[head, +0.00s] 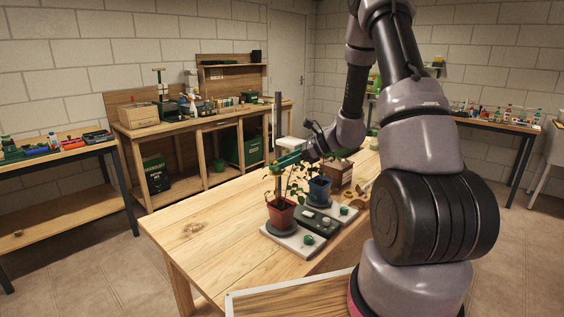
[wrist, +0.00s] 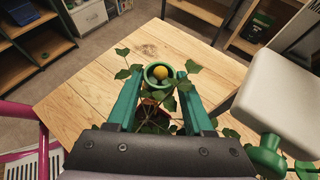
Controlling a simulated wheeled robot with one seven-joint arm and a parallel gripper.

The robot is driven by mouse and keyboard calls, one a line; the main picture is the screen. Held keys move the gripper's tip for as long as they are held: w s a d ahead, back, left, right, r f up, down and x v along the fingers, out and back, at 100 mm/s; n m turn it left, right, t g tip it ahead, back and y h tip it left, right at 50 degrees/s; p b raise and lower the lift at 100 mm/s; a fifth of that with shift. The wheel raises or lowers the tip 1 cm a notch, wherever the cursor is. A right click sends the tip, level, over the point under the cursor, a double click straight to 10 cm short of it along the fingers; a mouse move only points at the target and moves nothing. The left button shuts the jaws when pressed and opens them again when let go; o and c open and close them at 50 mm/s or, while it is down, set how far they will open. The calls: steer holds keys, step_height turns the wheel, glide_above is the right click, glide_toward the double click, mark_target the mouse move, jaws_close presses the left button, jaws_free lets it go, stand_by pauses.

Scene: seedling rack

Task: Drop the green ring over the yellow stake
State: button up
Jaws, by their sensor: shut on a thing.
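The green ring (wrist: 158,76) is between the tips of my gripper's two green fingers (wrist: 152,82) in the wrist view. My gripper (head: 280,166) is shut on it, above the plant in the red pot (head: 281,213). The round yellow top of the stake (wrist: 160,72) shows through the ring's opening, slightly right of its middle. In the head view the stake (head: 278,187) stands upright among the leaves, just below the fingertips. I cannot tell whether the ring is around the stake's top or only above it.
A blue pot (head: 319,188) with a plant stands to the right, close to my gripper. A dark box with buttons (head: 315,219) lies beside the red pot. A wooden crate (head: 340,174) stands behind. The left part of the wooden table (head: 190,230) is clear.

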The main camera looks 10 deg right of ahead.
steer(key=o, duration=1.4)
steer(key=v, duration=1)
steer(key=shift+s+d+r, duration=0.1)
steer(key=shift+d+r, duration=0.05)
steer(key=shift+d, duration=0.2)
